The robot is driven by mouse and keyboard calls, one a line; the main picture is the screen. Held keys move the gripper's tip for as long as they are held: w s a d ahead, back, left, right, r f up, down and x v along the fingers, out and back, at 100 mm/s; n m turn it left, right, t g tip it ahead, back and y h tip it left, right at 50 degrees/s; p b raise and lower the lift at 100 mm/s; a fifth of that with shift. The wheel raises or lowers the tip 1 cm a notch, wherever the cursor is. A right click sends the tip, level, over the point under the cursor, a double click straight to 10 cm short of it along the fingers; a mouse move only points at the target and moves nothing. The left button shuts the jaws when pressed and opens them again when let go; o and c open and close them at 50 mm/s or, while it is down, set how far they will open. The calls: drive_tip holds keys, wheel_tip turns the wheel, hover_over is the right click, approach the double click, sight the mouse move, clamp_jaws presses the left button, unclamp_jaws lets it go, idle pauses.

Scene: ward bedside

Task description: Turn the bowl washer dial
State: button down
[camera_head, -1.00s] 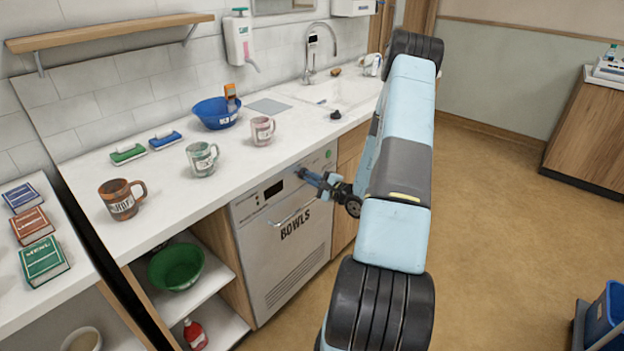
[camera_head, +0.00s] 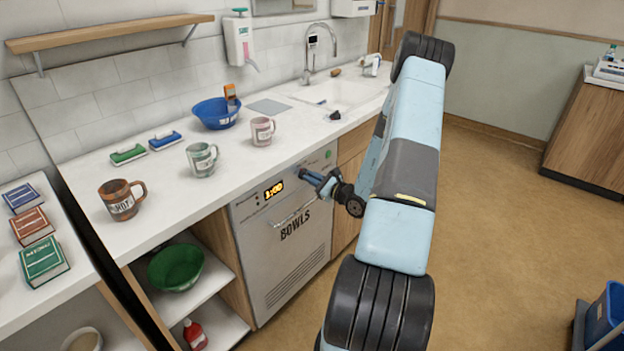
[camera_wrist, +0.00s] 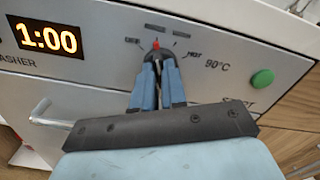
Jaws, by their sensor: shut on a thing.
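The bowl washer (camera_head: 283,252) is a grey front panel marked BOWLS under the counter. Its display (camera_head: 274,190) is lit and reads 1:00, and the display also shows in the wrist view (camera_wrist: 47,39). My gripper (camera_head: 306,175) is at the upper part of the panel. In the wrist view my gripper (camera_wrist: 157,62) is shut on the dial (camera_wrist: 156,45), whose red mark points up between labelled settings. The fingers hide most of the dial. A 90°C label stands to its right.
A green button (camera_wrist: 262,79) lies right of the dial. The washer's bar handle (camera_head: 295,214) is below the display. Mugs, including a pink one (camera_head: 262,131), and a blue bowl (camera_head: 215,113) stand on the counter (camera_head: 235,160) above.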

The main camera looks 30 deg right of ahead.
drive_tip(key=shift+f+m, duration=0.15)
drive_tip(key=shift+m, duration=0.25)
drive_tip(key=shift+s, duration=0.1)
drive_tip(key=c, duration=1.2)
unclamp_jaws()
drive_tip(key=v, duration=1.3)
drive_tip(key=shift+s+d, duration=0.1)
drive_tip(key=shift+s, duration=0.2)
